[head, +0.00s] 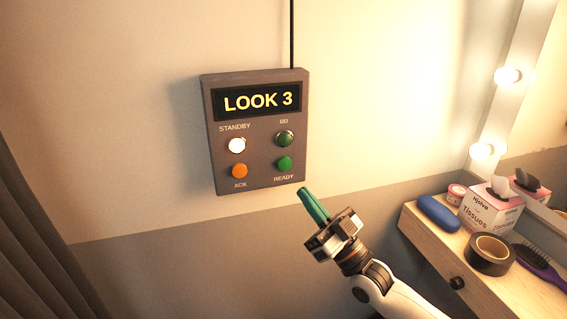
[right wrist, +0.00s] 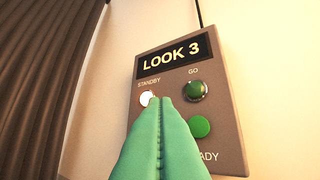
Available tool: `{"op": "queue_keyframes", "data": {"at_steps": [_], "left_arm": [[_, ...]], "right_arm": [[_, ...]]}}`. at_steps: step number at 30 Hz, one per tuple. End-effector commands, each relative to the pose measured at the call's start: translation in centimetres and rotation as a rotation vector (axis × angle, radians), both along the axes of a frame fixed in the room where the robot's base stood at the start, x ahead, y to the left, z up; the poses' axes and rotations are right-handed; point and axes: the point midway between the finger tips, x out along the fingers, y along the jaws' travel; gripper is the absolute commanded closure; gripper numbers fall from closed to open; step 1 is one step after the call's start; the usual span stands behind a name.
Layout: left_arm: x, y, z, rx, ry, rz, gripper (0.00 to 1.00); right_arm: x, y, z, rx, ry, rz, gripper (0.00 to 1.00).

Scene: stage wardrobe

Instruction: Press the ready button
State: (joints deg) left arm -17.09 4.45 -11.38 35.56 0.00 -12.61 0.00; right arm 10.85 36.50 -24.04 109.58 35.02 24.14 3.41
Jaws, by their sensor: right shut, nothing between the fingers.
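The ready button (head: 284,164) is a green round button at the lower right of the grey wall panel (head: 216,178), above the label READY. It also shows in the right wrist view (right wrist: 200,126), right of my fingertips. My right gripper (head: 304,191) has green fingers, shut and empty, below and slightly right of the panel in the head view. In the right wrist view, the fingers (right wrist: 160,100) cover the panel's lower left, hiding the orange ACK button. I cannot tell the exact gap to the panel; no contact with the button shows. My left gripper is not in view.
The panel also has a lit white STANDBY lamp (head: 237,145), a dark green GO lamp (head: 284,138), an orange ACK button (head: 239,171) and a display (head: 258,102) reading LOOK 3. A wooden dresser (head: 424,236) with tissues and tape stands right. A curtain (head: 32,220) hangs left.

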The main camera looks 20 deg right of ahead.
Motion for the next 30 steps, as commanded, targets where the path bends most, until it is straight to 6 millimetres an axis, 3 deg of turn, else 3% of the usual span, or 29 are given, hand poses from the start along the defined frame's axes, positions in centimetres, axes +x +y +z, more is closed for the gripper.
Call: {"op": "queue_keyframes", "data": {"at_steps": [8,24,30], "left_arm": [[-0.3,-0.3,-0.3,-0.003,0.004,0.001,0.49],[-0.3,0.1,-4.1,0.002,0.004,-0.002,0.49],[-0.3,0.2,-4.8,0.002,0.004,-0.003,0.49]], "right_arm": [[0.5,0.0,-0.2,-0.001,0.000,-0.001,1.00],[7.3,0.2,-0.4,-0.002,-0.001,-0.003,1.00],[8.6,0.3,-0.2,-0.002,0.000,-0.001,1.00]]}}
